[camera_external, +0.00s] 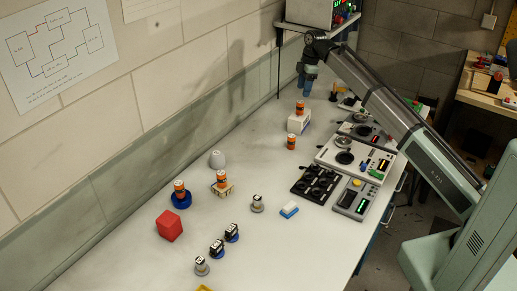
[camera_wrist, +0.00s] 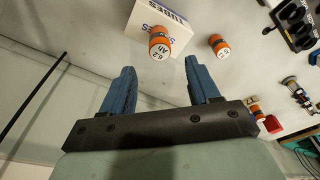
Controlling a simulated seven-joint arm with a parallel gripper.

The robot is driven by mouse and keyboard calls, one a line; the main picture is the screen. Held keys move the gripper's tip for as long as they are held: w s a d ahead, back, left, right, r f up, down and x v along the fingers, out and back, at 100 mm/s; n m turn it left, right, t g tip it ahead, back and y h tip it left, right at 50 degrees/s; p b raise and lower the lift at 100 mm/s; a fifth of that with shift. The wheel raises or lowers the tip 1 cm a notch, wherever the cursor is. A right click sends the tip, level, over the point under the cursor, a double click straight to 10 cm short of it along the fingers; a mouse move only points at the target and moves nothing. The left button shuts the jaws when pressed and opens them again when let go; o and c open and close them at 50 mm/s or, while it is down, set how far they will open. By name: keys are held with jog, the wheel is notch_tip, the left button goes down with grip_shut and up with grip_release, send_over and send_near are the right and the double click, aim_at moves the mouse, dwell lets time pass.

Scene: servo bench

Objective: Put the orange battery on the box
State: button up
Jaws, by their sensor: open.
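A white box (camera_external: 299,123) stands on the bench in the external view, with an orange battery (camera_external: 300,107) upright on top of it. A second orange battery (camera_external: 291,142) stands on the bench just in front of the box. My gripper (camera_external: 306,84) is open and empty, above and behind the box. In the wrist view the lettered box (camera_wrist: 150,22) and the battery on it (camera_wrist: 159,46) lie beyond the open blue fingers (camera_wrist: 160,66). The second battery shows there too (camera_wrist: 218,45), to the right. My fingers touch neither battery.
More orange batteries stand on a blue dish (camera_external: 181,202) and a small wooden block (camera_external: 221,190). A red cube (camera_external: 169,225) and a grey dome (camera_external: 217,159) stand nearby. A black holder (camera_external: 314,182) and panels are at right.

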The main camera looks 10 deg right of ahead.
jog(key=r, duration=0.3)
jog(key=shift+d, duration=0.2)
dwell(0.3)
